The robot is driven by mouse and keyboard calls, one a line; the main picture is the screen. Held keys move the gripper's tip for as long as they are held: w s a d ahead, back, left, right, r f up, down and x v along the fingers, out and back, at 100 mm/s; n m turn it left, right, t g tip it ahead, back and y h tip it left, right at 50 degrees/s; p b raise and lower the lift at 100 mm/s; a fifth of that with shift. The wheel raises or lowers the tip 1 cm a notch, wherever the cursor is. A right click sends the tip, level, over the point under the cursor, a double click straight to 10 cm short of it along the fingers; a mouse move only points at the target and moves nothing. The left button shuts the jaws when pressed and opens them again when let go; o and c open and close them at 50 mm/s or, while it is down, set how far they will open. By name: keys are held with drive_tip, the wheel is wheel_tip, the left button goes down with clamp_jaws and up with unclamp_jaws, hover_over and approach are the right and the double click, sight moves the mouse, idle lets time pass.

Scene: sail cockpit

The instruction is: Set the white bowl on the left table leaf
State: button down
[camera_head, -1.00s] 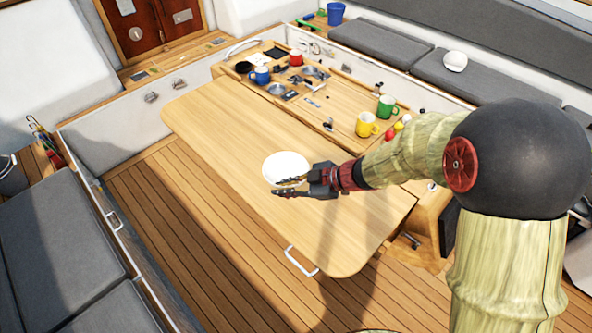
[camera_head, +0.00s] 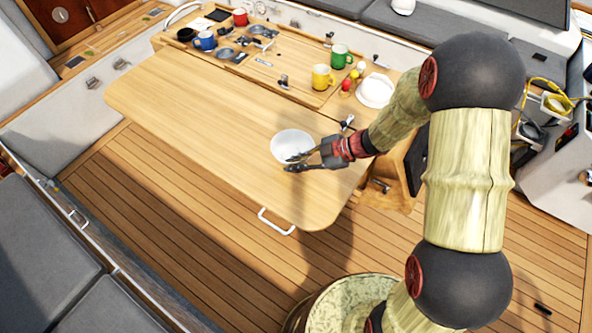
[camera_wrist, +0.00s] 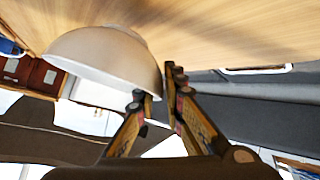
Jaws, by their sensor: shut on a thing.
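The white bowl (camera_head: 291,145) is upright over the right part of the near, left table leaf (camera_head: 200,120) in the head view. My gripper (camera_head: 291,162) is shut on the near rim of the bowl. In the wrist view, which is upside down, the bowl (camera_wrist: 105,55) hangs beside the fingertips (camera_wrist: 158,84), with its base close to the wooden leaf (camera_wrist: 220,30). I cannot tell whether the base touches the wood. The fingers partly cover the bowl's near edge.
On the table's far side stand a yellow mug (camera_head: 322,77), a green mug (camera_head: 341,56), a blue mug (camera_head: 205,41) and a red mug (camera_head: 240,17). A white dish (camera_head: 375,91) lies at the right end. The leaf left of the bowl is bare. A white handle (camera_head: 276,221) is below the leaf's edge.

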drive_tip(key=f, duration=0.3)
drive_tip(key=shift+d+f+b, duration=0.25)
drive_tip(key=shift+f+b, duration=0.1)
drive_tip(key=shift+b, duration=0.05)
drive_tip(key=c, duration=1.9)
unclamp_jaws()
